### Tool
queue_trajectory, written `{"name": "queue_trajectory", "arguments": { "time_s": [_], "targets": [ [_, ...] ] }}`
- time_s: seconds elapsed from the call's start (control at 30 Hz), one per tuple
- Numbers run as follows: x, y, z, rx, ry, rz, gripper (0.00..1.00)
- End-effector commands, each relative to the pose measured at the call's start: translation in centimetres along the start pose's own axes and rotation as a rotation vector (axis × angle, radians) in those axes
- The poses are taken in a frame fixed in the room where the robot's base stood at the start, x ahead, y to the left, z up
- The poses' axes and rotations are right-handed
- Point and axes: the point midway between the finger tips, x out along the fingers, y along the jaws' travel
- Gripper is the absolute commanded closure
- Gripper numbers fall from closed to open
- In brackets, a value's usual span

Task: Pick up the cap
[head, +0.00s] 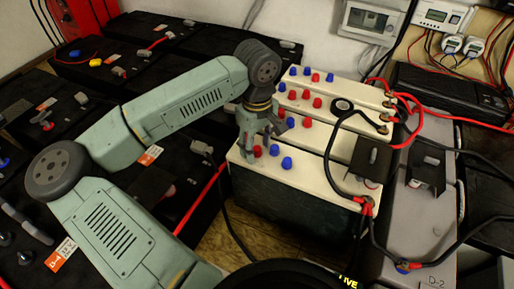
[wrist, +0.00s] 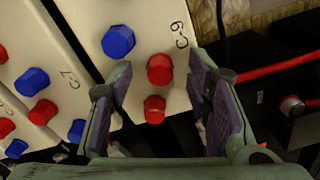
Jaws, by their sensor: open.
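Several red and blue caps sit in rows on white-topped batteries. On the nearest battery (head: 310,183), marked C-9 in the wrist view, are a blue cap (head: 286,162) and two red caps (head: 274,151) (head: 257,151). My gripper (head: 264,135) points down at this battery's left end. In the wrist view, my open gripper (wrist: 161,63) has one red cap (wrist: 160,68) between its fingertips and another red cap (wrist: 154,109) further back between the fingers. A blue cap (wrist: 118,41) lies just outside the left finger. I cannot tell whether the fingers touch any cap.
Two more white batteries with caps stand behind, close together. Black cables and red clamps (head: 366,203) lie at the nearest battery's right end. Dark batteries (head: 165,55) fill the left side. A red cable (wrist: 280,64) runs right of my gripper in the wrist view.

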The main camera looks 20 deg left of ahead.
Motion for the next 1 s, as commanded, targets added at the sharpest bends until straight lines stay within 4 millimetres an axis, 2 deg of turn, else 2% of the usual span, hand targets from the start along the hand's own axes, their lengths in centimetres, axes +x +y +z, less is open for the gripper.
{"name": "queue_trajectory", "arguments": {
  "time_s": [0.07,0.57,1.0],
  "targets": [
    [0.0,0.0,0.0,0.0,0.0,0.0,0.55],
    [-0.05,0.0,0.0,0.0,0.0,0.0,0.88],
    [-0.7,0.02,-0.09,-0.001,0.003,0.0,0.89]
  ]
}}
